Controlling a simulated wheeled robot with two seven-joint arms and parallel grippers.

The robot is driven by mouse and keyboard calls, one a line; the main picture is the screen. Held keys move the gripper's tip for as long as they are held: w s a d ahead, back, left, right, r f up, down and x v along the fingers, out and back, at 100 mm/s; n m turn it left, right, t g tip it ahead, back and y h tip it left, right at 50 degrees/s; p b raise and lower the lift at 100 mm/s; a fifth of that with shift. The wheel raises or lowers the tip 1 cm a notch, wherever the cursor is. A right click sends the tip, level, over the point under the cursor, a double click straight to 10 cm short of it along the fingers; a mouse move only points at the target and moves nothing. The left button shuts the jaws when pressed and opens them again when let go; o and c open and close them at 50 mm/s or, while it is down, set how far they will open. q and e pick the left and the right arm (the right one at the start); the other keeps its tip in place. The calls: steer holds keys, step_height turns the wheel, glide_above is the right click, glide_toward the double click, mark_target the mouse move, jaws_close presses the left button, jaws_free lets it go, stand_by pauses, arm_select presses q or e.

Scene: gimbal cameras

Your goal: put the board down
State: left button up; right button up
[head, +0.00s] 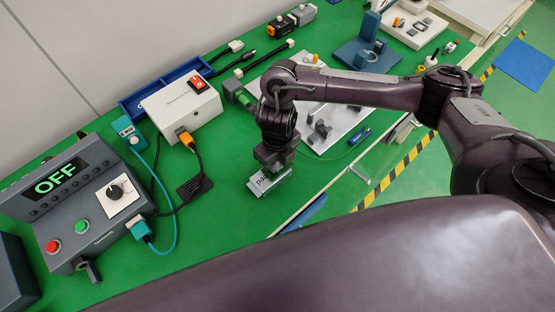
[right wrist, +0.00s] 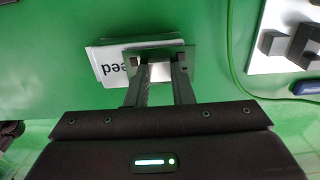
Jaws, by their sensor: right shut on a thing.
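The board, a small grey and white piece with dark lettering (head: 268,184), is at the front of the green bench in the head view. My right gripper (head: 272,166) points down and is shut on it. In the right wrist view the board (right wrist: 108,66) lies between and beyond the fingertips of my right gripper (right wrist: 158,67), with part of a word readable. The fingers hide part of it. It is close over the green top; I cannot tell whether it touches. My left gripper is not in view.
A white panel with grey fixtures (head: 345,118) lies right of my right gripper. A white box with a red switch (head: 182,104) and a dark control box reading OFF (head: 70,190) stand to the left, with cables. Green bench surface (head: 222,225) is clear at front left.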

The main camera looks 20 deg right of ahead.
mark_target(278, 166)
steer(key=shift+f, duration=0.2)
steer(key=o, duration=0.8)
steer(key=shift+r, duration=0.1)
steer(key=shift+r, duration=0.2)
step_height(278, 166, up, 12)
steer(key=shift+f+p, duration=0.1)
steer(key=shift+p, duration=1.05)
steer(key=shift+s, duration=0.1)
